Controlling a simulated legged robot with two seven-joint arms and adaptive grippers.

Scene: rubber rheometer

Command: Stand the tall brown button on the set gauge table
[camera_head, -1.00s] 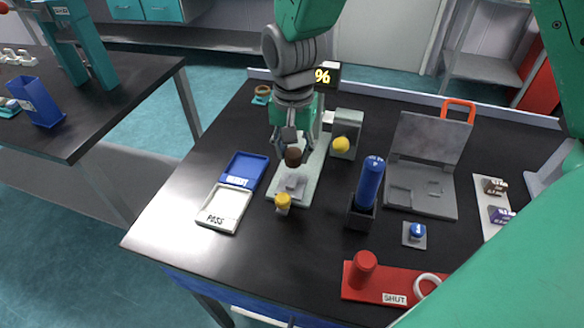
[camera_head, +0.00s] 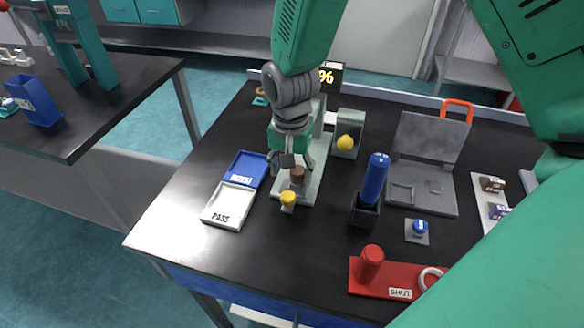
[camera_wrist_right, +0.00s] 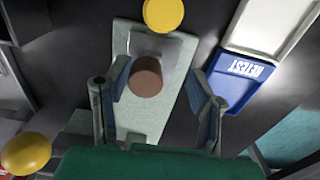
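The tall brown button (camera_head: 297,174) stands on the small grey table (camera_head: 291,187) of the pale green gauge (camera_head: 311,185). My right gripper (camera_head: 290,168) is just above and around it, with its fingers spread. In the right wrist view, the brown button (camera_wrist_right: 147,76) is between the open fingers of my right gripper (camera_wrist_right: 160,88), with clear gaps on both sides. It looks upright, at the edge of the grey table (camera_wrist_right: 172,48) nearer the gripper. Its underside contact is hidden. My left gripper is not in view.
A yellow knob (camera_head: 288,199) stands at the gauge's front. Blue (camera_head: 244,167) and white PASS (camera_head: 229,206) trays lie to the left. A blue cylinder in a black holder (camera_head: 364,213), an open grey press (camera_head: 430,165) and a red SHUT plate (camera_head: 398,279) are to the right.

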